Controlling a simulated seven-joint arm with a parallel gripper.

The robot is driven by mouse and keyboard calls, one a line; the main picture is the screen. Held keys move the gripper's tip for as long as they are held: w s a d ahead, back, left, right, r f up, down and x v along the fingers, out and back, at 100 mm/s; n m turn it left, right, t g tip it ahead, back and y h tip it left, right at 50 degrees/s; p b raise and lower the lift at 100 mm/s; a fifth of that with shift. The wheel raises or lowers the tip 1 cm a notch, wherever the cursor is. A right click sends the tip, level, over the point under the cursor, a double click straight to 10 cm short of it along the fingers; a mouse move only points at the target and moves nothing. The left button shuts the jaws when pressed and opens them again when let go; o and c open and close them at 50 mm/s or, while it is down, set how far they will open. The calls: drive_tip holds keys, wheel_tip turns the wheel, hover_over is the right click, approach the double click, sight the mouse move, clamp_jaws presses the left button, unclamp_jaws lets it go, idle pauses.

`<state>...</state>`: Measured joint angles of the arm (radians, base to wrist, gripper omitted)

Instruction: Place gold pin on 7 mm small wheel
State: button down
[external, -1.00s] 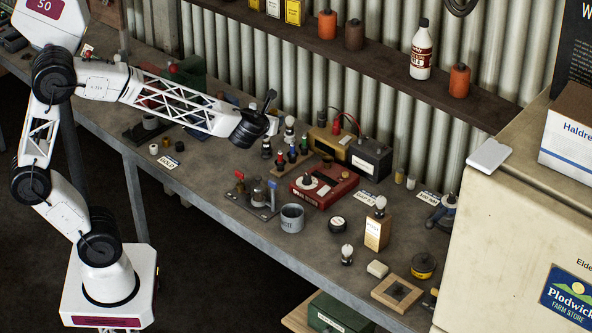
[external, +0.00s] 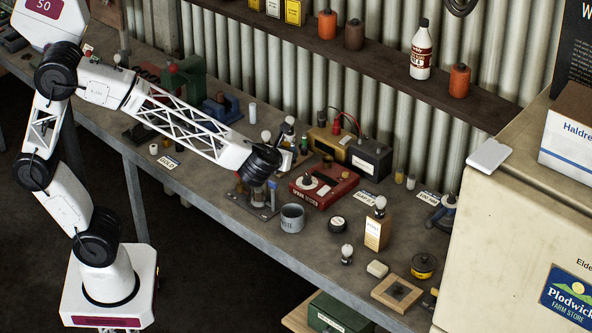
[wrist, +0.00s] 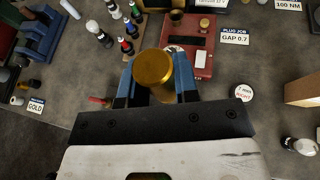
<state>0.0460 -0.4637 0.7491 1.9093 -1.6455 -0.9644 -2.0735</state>
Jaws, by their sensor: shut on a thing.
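The gold pin, a gold cylinder with a round flat top (wrist: 153,66), stands between the blue fingers of my gripper (wrist: 160,88) in the wrist view. My gripper is shut on it. In the external view my gripper (external: 257,190) points down over the bench beside the grey cup, and the pin cannot be made out there. A small round black piece with a white top marked "7 mm RIGHT" (wrist: 243,93) lies right of my gripper in the wrist view, apart from the pin. It also shows in the external view (external: 337,222), right of the cup.
A grey cup (external: 292,218) stands close to my gripper. A red box (external: 323,187) lies behind it. A "GOLD" card (wrist: 36,106) lies at left. Bare bench surrounds the black piece.

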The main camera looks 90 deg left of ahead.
drive_tip(key=d, duration=0.8)
drive_tip(key=f, duration=1.1)
drive_tip(key=shift+s+f, duration=0.2)
drive_tip(key=shift+s, duration=0.1)
drive_tip(key=shift+w, duration=0.1)
hover_over(336, 219)
drive_tip(key=shift+f, duration=0.75)
drive_tip(key=shift+f, duration=1.7)
drive_tip(key=shift+f, duration=0.2)
